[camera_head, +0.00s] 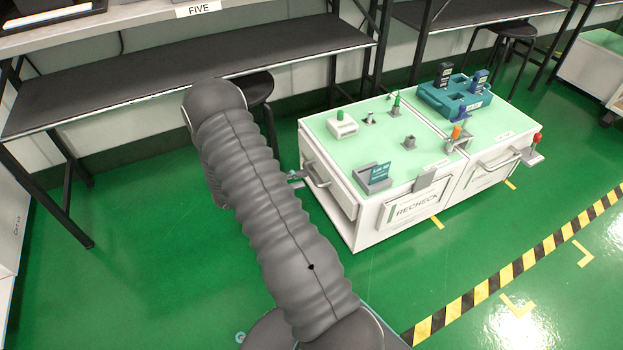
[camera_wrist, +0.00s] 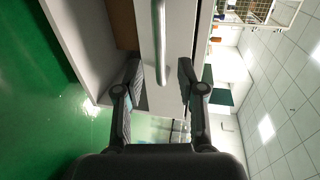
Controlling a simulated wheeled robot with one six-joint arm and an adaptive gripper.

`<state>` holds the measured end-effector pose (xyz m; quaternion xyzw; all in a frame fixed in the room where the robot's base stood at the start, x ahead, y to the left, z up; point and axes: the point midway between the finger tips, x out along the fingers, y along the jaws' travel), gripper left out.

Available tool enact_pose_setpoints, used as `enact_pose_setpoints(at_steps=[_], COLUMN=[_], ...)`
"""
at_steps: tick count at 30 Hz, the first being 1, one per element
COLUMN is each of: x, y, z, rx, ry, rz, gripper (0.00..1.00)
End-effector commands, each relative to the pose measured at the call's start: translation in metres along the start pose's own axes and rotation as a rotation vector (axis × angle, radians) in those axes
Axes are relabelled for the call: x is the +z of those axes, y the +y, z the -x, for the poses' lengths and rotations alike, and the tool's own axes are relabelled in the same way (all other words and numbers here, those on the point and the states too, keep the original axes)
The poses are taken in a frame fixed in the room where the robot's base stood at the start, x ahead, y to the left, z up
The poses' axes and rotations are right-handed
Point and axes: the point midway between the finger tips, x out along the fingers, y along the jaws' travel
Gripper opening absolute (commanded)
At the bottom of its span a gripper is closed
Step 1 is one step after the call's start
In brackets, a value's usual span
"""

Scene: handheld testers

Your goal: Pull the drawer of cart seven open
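A white cart with a pale green top (camera_head: 385,130) stands right of my arm; its small label is too small to read. A drawer front (camera_head: 335,195) with a curved metal handle (camera_head: 317,181) is on its left end. My gripper (camera_head: 296,178) is mostly hidden behind my arm, at that handle. In the wrist view, my gripper (camera_wrist: 159,70) is open, with one finger on each side of the handle (camera_wrist: 159,35). Both fingers look apart from the bar. A brown strip (camera_wrist: 124,22) shows beside the drawer's pale front; I cannot tell how far the drawer stands out.
A second section with its own handle (camera_head: 502,160) adjoins on the right. A blue-green tester cradle (camera_head: 455,97) and small fixtures stand on top. A dark bench (camera_head: 190,85) and a stool (camera_head: 250,88) are behind my arm. Green floor (camera_head: 130,270) is clear at left.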

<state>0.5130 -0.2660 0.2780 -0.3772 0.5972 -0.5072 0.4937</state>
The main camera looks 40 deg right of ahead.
Motion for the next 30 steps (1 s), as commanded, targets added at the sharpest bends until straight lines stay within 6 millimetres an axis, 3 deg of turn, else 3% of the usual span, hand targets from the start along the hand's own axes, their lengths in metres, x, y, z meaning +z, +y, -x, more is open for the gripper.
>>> enact_pose_setpoints(at_steps=[3, 9, 21, 22, 26, 30], x=[-0.001, 0.0, 0.0, 0.0, 0.0, 0.0], y=[0.001, 0.001, 0.0, 0.0, 0.0, 0.0], z=[-0.021, -0.043, -0.05, -0.05, -0.05, -0.05], rx=[0.0, 0.0, 0.0, 0.0, 0.0, 0.0], ry=[0.004, 0.001, 0.0, 0.0, 0.0, 0.0], rz=[0.0, 0.0, 0.0, 0.0, -0.001, -0.001], gripper=[0.39, 0.39, 0.39, 0.36, 0.04, 0.0])
